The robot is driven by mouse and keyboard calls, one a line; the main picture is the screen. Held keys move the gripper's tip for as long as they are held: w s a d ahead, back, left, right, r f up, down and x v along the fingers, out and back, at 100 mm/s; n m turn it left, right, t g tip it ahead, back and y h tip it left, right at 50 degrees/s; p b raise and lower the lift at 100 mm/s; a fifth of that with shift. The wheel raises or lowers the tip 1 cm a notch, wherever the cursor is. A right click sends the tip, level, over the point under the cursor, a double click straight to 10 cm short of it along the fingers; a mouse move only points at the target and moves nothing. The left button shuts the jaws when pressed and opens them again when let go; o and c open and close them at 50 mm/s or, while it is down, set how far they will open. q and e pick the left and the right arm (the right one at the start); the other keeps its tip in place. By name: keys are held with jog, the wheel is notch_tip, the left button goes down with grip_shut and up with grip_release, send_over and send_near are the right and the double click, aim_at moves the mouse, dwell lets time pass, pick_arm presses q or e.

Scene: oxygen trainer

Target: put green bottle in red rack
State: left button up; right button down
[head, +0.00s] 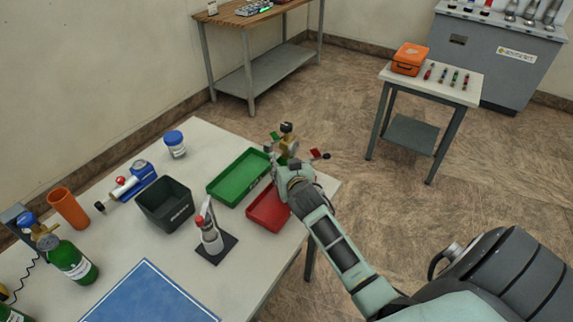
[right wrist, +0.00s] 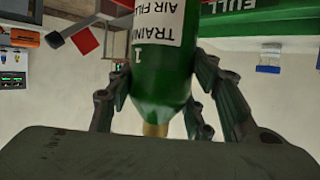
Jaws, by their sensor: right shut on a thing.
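The green bottle (right wrist: 163,80) with a white label is between the fingers of my right gripper (right wrist: 165,120) in the right wrist view, its brass neck towards the bottom of that picture. In the head view my right gripper (head: 288,170) is at the table's far right edge, shut on the bottle; its body is mostly hidden there, and brass and black fittings show above the fingers. The red rack (head: 268,208), a shallow red tray, lies just below and left of the gripper in the picture. I cannot tell the height between them. My left gripper is not in view.
A green tray (head: 238,178) lies beside the red one. A dark bin (head: 166,205), a white spray bottle (head: 211,236) on a black pad and a blue mat (head: 150,296) are on the table. Another green bottle (head: 72,262) stands at the left.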

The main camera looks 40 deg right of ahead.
jog(key=shift+r, duration=0.15)
jog(key=c, duration=0.9)
grip_release()
jog(key=shift+f, duration=0.2)
jog(key=b+v, duration=0.1)
jog(key=v, duration=1.1)
jog(key=shift+s+r, duration=0.1)
